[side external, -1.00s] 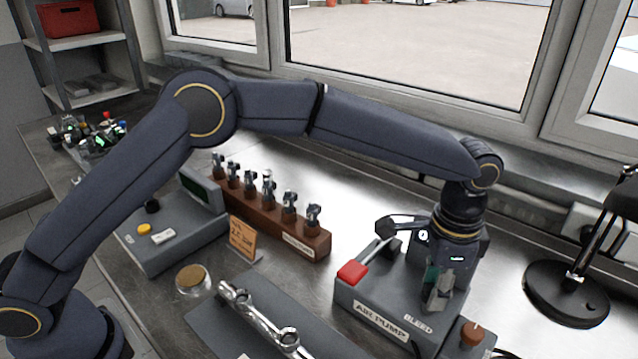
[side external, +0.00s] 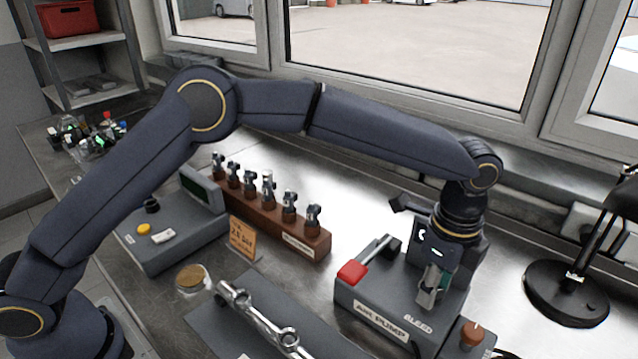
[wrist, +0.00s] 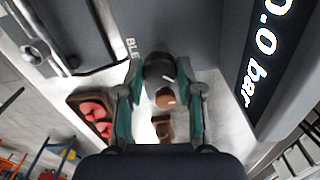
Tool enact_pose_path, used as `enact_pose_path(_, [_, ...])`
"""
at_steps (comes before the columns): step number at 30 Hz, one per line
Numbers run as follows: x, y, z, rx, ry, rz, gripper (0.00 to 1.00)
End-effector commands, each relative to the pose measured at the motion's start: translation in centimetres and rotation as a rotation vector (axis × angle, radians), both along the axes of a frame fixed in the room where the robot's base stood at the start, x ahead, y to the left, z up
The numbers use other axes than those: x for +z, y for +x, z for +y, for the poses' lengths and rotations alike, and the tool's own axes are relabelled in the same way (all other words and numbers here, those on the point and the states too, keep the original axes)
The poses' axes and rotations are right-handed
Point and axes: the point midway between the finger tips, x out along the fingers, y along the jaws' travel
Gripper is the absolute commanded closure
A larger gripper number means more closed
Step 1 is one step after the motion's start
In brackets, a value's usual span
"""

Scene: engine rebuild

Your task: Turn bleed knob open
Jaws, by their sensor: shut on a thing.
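The air pump (side external: 365,300) is a grey box with a red-ended lever and the labels AIR PUMP and BLEED. In the wrist view, the dark round bleed knob (wrist: 158,68) with a white mark sits beside the BLEED lettering. My gripper (side external: 430,298) points down onto the pump above the BLEED label. In the wrist view its teal fingers (wrist: 160,88) are closed on either side of the knob. The side view hides the knob behind the fingers. The pump's display (wrist: 268,50) reads 0.0 bar.
A brown cap (side external: 471,333) stands at the pump's front right corner. A wooden rack (side external: 270,222) of several metal parts stands behind. A black lamp (side external: 566,292) stands to the right.

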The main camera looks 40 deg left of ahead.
Motion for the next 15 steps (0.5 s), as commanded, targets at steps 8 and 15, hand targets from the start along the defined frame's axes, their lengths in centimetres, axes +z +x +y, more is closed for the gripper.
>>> enact_pose_path(8, [0.04, 0.03, 0.04, -0.261, 0.0, 0.0, 0.98])
enact_pose_path(15, [0.05, 0.0, 0.01, -0.476, 0.0, 0.0, 0.98])
